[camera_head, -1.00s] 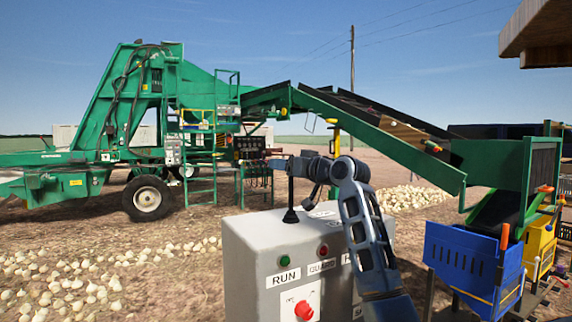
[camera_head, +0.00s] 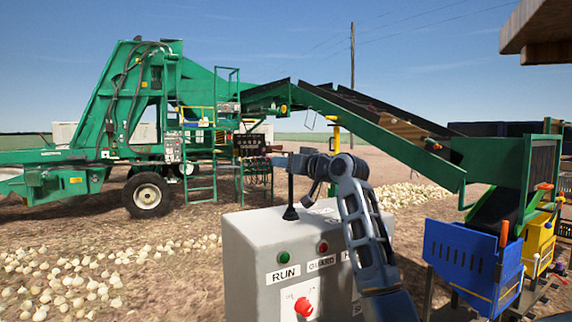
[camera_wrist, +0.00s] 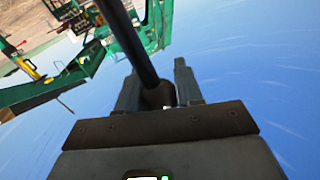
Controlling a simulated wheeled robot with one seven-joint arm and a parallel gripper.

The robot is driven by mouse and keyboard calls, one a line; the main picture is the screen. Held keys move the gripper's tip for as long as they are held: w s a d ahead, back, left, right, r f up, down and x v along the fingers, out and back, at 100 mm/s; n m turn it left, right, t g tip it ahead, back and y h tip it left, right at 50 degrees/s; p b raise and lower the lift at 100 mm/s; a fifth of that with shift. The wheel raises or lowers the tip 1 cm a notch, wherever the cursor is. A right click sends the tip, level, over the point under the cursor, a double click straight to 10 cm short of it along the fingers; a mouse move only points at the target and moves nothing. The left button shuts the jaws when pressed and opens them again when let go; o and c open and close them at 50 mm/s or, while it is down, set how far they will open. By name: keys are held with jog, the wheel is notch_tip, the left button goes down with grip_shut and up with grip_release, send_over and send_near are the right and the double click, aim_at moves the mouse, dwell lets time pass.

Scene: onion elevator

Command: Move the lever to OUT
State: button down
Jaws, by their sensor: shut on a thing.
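The lever (camera_head: 290,196) is a black rod standing on a dark base on top of the grey control box (camera_head: 245,255). It looks nearly upright in the head view. My gripper (camera_head: 284,163) is at the lever's upper end, shut on it. In the wrist view the black lever (camera_wrist: 127,40) runs down between the two fingers of my gripper (camera_wrist: 158,92). The markings on the box top are too small and partly hidden by my arm, so I cannot read OUT there.
The box front has a green light (camera_head: 284,258), a red light (camera_head: 323,247), a RUN label and a red knob (camera_head: 303,306). A green conveyor machine (camera_head: 150,110) stands behind. A blue crate (camera_head: 470,262) is at right. Onions (camera_head: 70,285) lie on the ground at left.

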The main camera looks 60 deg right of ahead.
jog(key=shift+f, duration=0.1)
jog(key=shift+s+a+f+t+b, duration=0.2)
jog(key=shift+s+a+t+b, duration=0.15)
jog(key=shift+b, duration=0.85)
jog(key=s+a+t+b, duration=0.1)
jog(key=b, duration=0.1)
jog(key=s+b, duration=0.2)
jog(key=b, duration=0.1)
jog(key=s+a+t+h+b, duration=0.1)
jog(key=s+b, duration=0.1)
jog(key=b, duration=0.1)
jog(key=shift+a+n+t, duration=0.35)
jog(key=shift+n, duration=0.05)
jog(key=c, duration=0.8)
grip_release()
jog(key=shift+o, duration=0.2)
jog(key=shift+s, duration=0.1)
